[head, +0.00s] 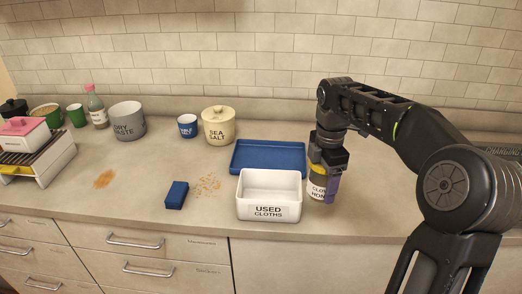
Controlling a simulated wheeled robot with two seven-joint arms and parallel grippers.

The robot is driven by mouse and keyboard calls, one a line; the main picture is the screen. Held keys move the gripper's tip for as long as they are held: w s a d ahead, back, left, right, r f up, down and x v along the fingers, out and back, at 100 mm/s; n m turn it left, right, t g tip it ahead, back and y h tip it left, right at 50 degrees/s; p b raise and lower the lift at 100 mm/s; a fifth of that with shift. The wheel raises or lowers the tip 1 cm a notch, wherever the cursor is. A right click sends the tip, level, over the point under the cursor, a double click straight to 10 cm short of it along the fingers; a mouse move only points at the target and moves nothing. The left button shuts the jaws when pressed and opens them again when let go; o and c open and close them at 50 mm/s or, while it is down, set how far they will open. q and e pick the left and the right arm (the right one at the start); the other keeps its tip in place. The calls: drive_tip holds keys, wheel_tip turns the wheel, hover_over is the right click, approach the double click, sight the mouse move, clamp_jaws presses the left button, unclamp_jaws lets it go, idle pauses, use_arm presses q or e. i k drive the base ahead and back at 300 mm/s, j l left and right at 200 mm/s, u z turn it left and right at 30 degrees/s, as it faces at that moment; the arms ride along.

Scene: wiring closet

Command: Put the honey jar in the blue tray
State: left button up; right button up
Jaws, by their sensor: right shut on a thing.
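The honey jar (317,188) is a dark jar with a yellow upper part and a pale label whose visible letters read "CLO" and "HON". It is upright at the right of the white bin, and my right gripper (326,172) is shut on it from above. I cannot tell whether its base touches the counter. The blue tray (269,145) lies flat on the counter behind the bin, to the left of the jar. The visible part of the tray is empty. My left gripper is not in view.
The white "USED CLOTHS" bin (269,212) stands in front of the tray and hides part of its front edge. A blue block (176,195) and crumbs (207,186) lie to the left. A "SEA SALT" crock (219,127) and blue cup (187,126) stand behind.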

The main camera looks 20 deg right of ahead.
sight(269, 160)
drive_tip(key=i, duration=1.05)
